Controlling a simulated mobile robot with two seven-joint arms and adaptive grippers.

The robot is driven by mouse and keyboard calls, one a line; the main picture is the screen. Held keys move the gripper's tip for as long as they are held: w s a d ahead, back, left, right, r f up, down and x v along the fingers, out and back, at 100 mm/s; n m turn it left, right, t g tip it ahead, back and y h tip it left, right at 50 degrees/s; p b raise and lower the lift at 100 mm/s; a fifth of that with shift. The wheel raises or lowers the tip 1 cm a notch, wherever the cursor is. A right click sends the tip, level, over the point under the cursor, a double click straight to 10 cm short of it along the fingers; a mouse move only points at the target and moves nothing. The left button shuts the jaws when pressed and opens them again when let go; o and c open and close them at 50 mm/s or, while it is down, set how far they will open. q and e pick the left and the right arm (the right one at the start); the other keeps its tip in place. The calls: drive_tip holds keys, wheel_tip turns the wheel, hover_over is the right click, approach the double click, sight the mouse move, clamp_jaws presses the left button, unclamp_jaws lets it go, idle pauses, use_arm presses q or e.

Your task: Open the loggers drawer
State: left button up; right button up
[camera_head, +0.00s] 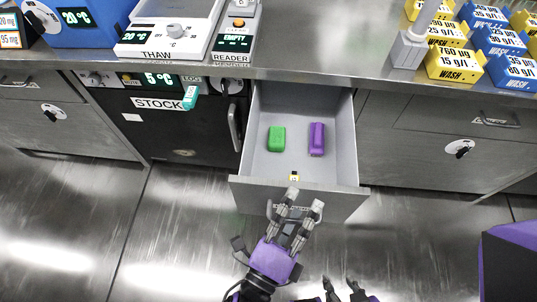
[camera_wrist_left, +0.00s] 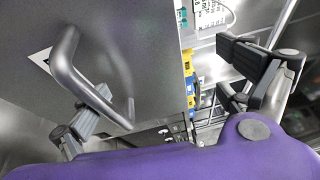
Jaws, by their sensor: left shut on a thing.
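The grey drawer (camera_head: 345,182) in the middle of the bench is pulled well out. A green block (camera_head: 277,138) and a purple block (camera_head: 317,138) lie inside it. My left gripper (camera_head: 295,207) is at the drawer's front, shut on its handle, and partly hides the front's label. The curved metal handle (camera_wrist_left: 72,75) shows large in the left wrist view beside one finger of my left gripper (camera_wrist_left: 165,90). My right gripper (camera_head: 342,288) is at the bottom edge, its dark fingertips apart and empty, away from the drawer.
A black stock unit (camera_head: 180,135) with a vertical handle stands left of the drawer. Closed drawers (camera_head: 440,145) are at the right. The bench top (camera_head: 320,55) carries a thaw unit, a reader and several wash blocks. The metal floor (camera_head: 190,230) before the bench is clear.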

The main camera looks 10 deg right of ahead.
use_arm(q)
drive_tip(key=shift+s+a+r, duration=0.1)
drive_tip(key=shift+s+r, duration=0.05)
drive_tip(key=shift+r, duration=0.45)
drive_tip(key=shift+c, duration=0.6)
drive_tip(key=shift+s+a+f, duration=0.3)
drive_tip(key=shift+s+a, duration=0.15)
drive_tip(key=shift+s, duration=0.1)
drive_tip(key=shift+c, duration=0.9)
drive_tip(key=shift+v, duration=1.25)
drive_tip(key=shift+c, duration=0.3)
drive_tip(key=shift+s+a+f, duration=0.1)
drive_tip(key=shift+s+a, duration=0.15)
drive_tip(key=shift+s, duration=0.15)
drive_tip(key=shift+c, duration=0.9)
drive_tip(key=shift+s+a, duration=0.25)
drive_tip(key=shift+s, duration=0.1)
drive_tip(key=c, duration=0.6)
drive_tip(key=shift+s+a+f+b, duration=0.25)
drive_tip(key=shift+s+a, duration=0.25)
drive_tip(key=shift+s, duration=0.1)
drive_tip(key=shift+s+a+f+b, duration=0.2)
drive_tip(key=shift+s+a+f, duration=0.05)
drive_tip(key=shift+s+a, duration=0.3)
drive_tip(key=shift+c, duration=0.2)
